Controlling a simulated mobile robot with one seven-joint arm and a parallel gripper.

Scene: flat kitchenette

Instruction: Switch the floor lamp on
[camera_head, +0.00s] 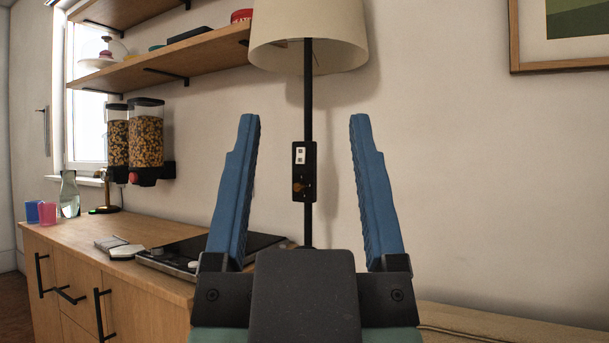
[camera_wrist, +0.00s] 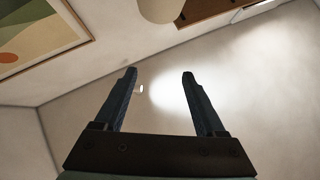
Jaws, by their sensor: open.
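The floor lamp has a cream shade (camera_head: 308,38) on a thin black pole (camera_head: 308,105). On the pole is a black box (camera_head: 304,171) with a small white switch plate (camera_head: 300,155) and a brownish round part below it. The shade shows no clear glow in the head view. My gripper (camera_head: 305,117) is open and empty, its blue fingers on either side of the box in the picture, apart from it.
A wooden counter (camera_head: 130,232) with a black hob (camera_head: 205,256) stands to the left. Shelves (camera_head: 165,66) and cereal dispensers (camera_head: 146,140) are on the wall above it. A framed picture (camera_head: 560,68) hangs at right.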

